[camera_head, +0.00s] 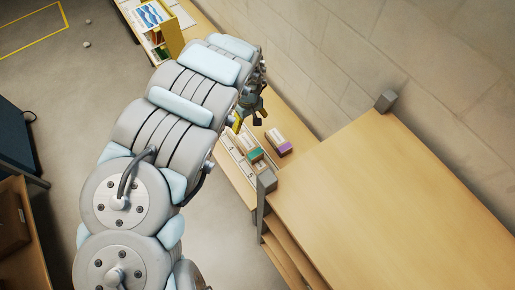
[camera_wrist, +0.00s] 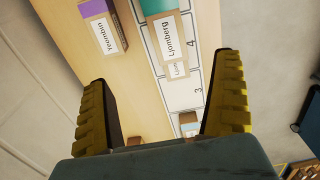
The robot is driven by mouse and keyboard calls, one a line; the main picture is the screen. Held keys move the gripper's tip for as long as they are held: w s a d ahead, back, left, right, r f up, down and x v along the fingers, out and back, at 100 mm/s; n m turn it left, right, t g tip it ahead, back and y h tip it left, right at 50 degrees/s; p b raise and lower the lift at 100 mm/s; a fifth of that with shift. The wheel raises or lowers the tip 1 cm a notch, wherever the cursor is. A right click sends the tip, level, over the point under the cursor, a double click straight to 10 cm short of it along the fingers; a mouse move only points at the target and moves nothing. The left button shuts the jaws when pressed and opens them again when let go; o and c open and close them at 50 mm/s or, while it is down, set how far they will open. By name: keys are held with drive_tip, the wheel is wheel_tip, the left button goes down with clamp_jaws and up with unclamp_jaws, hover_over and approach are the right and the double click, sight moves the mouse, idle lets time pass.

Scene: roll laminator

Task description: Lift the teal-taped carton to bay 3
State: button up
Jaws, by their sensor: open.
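In the head view my gripper (camera_head: 249,115) is over the bench, apart from the carton.
A purple-taped carton (camera_wrist: 101,25) stands left of the teal one. A blue-marked item (camera_wrist: 188,121) shows partly between my fingers. In the head view, a higher wooden surface with a grey corner post (camera_head: 266,190) stands close right of the bench. A wall (camera_head: 350,60) runs behind.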

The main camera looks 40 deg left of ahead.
approach(248, 144)
drive_tip(key=shift+w+d+f, duration=0.1)
drive_tip(key=shift+w+f, duration=0.05)
drive_tip(key=shift+f, duration=0.75)
drive_tip(key=shift+w+d+f, duration=0.1)
drive_tip(key=shift+w+f, duration=0.05)
drive_tip(key=shift+f, duration=0.7)
drive_tip(key=shift+w+d+f, duration=0.1)
drive_tip(key=shift+w+f, duration=0.1)
drive_tip(key=shift+f, duration=0.7)
drive_tip(key=shift+a+f, duration=0.1)
drive_tip(key=shift+f, duration=0.25)
drive_tip(key=shift+s, duration=0.1)
drive_tip(key=shift+s+f, duration=0.2)
drive_tip(key=shift+f, duration=2.45)
drive_tip(key=shift+a, duration=0.1)
